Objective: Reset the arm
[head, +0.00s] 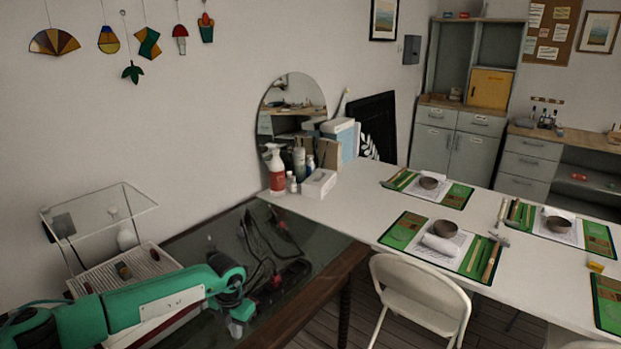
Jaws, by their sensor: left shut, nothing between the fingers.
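My left arm (155,302) is green with a white panel and reaches in from the lower left. Its gripper (238,322) points down over the dark glass-topped table (200,245), near that table's front edge. The gripper is shut and empty. My right arm and gripper are not in view.
Black cables and a dark red-and-black tool (285,278) lie on the glass top, right of my gripper. A clear acrylic stand (100,210) and a ribbed tray (140,270) are at left. A white table (350,205) with green mats (405,228) and a folding chair (415,290) are at right.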

